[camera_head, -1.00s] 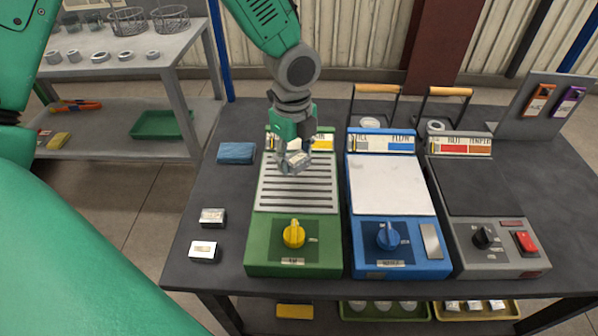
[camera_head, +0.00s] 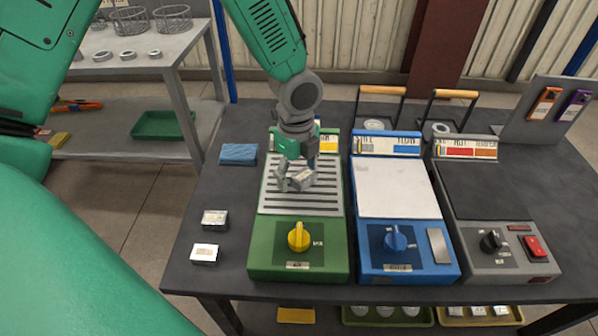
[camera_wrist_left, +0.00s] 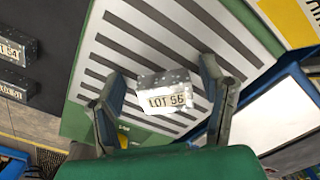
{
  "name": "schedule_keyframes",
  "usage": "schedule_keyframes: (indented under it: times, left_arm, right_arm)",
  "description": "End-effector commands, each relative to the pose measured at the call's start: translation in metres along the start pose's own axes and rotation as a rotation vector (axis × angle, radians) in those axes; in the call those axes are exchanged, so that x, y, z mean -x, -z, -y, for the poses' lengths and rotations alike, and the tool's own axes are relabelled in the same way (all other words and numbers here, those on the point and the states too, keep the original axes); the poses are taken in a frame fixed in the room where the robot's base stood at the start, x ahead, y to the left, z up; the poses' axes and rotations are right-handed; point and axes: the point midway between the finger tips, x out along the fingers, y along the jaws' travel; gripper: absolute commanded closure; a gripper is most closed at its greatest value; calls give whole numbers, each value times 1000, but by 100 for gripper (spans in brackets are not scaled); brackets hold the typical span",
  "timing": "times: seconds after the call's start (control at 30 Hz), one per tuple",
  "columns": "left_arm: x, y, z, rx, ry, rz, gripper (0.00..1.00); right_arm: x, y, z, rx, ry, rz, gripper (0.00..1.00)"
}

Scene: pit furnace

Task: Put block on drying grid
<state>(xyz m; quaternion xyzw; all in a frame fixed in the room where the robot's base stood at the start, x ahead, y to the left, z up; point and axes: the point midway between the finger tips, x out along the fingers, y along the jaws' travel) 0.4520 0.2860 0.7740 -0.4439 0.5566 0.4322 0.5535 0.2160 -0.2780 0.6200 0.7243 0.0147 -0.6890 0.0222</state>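The drying grid (camera_head: 300,209) is the slatted pale plate on the green station, in the middle of the head view. A small grey metal block (camera_head: 302,180) marked LOT 56 is over its slats, slightly turned. In the left wrist view the block (camera_wrist_left: 166,92) lies between the two fingers of my left gripper (camera_wrist_left: 163,85), with a narrow gap showing on each side. My left gripper (camera_head: 297,180) looks open around it. Whether the block touches the slats is hard to tell. My right gripper is not in view.
Two similar blocks (camera_head: 215,219) (camera_head: 205,254) lie on the dark table left of the green station. A blue cloth or sponge (camera_head: 239,154) is behind them. A blue station (camera_head: 392,190) and a grey station (camera_head: 480,190) stand close on the right.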

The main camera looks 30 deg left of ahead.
Motion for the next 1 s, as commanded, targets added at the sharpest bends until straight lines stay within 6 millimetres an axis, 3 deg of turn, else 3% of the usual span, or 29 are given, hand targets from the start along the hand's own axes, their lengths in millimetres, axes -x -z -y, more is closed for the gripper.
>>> schedule_keyframes:
  times: [0.23, 0.7, 1.0]
  left_arm:
    - [10, 0, 1, -1, 0, 4, 36]
    - [104, 0, 1, 0, 2, 1, 36]
    - [124, 0, 1, 0, -1, 2, 36]
  right_arm:
    - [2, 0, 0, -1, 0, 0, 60]
    - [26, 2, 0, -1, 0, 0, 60]
    - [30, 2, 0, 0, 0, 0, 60]
